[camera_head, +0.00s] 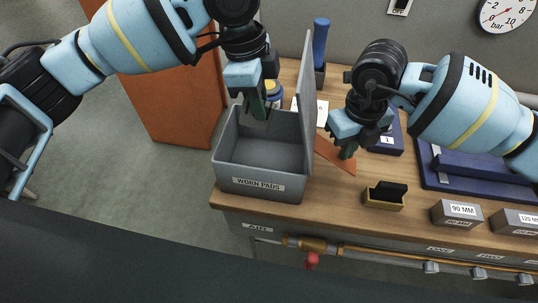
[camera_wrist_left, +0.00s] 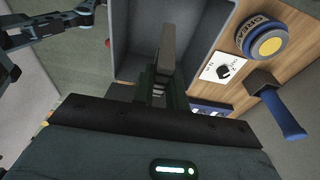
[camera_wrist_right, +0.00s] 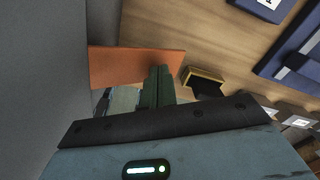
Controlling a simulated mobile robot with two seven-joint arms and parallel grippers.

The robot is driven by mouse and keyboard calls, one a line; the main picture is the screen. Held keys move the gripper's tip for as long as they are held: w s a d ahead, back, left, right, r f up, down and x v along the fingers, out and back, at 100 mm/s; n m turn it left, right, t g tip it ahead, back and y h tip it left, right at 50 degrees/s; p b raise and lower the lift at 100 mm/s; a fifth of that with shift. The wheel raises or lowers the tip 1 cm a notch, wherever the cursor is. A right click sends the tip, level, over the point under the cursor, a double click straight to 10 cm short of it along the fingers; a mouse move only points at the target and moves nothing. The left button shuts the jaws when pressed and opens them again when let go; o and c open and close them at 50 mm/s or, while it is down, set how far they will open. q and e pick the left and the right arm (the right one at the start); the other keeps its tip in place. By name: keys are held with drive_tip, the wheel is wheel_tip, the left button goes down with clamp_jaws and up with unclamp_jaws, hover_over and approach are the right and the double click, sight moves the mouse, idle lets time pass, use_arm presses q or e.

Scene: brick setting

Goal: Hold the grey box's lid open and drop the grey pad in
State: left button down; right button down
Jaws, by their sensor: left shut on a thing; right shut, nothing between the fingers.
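The grey box (camera_head: 262,187), labelled WORN PADS, stands near the left end of the bench. Its lid (camera_head: 304,85) stands open and upright along the box's right side. My left gripper (camera_head: 257,108) is above the box's opening. It is shut on the grey pad (camera_wrist_left: 167,48), which shows between its fingers in the left wrist view, with the box interior (camera_wrist_left: 133,40) behind it. My right gripper (camera_head: 348,152) is shut and empty, to the right of the lid. In the right wrist view the lid (camera_wrist_right: 40,80) fills the left side; I cannot tell whether the gripper touches it.
An orange-brown flat piece (camera_head: 336,155) lies right of the box. A small brass holder with a black block (camera_head: 383,203) and grey blocks (camera_head: 458,213) stand along the front. A grease tin (camera_wrist_left: 262,38), a white card (camera_wrist_left: 221,68) and a blue-handled tool (camera_head: 320,42) are behind the lid.

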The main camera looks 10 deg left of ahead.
use_arm(q)
drive_tip(key=c, duration=1.3)
unclamp_jaws()
drive_tip(key=shift+r, duration=0.15)
drive_tip(key=r, duration=0.4)
drive_tip(key=a+r, duration=0.1)
drive_tip(key=r, duration=0.2)
drive_tip(key=a+r, duration=0.1)
drive_tip(key=r, duration=0.3)
drive_tip(key=shift+r, duration=0.3)
